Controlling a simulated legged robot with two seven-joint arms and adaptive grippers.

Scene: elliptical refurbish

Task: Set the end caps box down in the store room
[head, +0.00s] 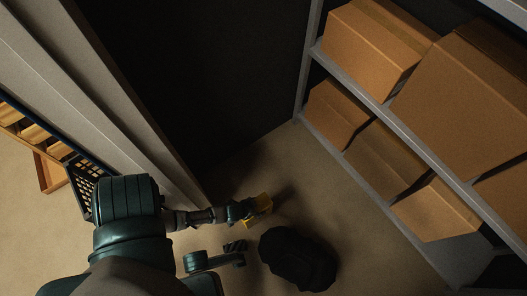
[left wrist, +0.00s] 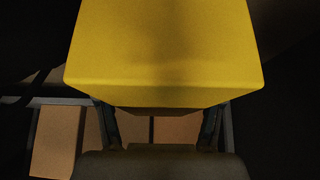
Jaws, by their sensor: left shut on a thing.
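The end caps box is a small yellow box (head: 261,206). In the head view it sits at the end of my left arm, low in the middle of the picture. It fills the upper middle of the left wrist view (left wrist: 163,50). My left gripper (head: 250,209) is shut on it, with a finger showing on each side below the box in the left wrist view. I cannot tell whether the box touches the floor (head: 225,265).
A grey shelf rack (head: 352,81) with several brown cardboard boxes (head: 370,48) stands on the right. A dark wall (head: 200,70) is behind, and a pale door frame (head: 105,80) is on the left. A black rounded object (head: 298,258) is at the bottom middle. Floor near the rack is clear.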

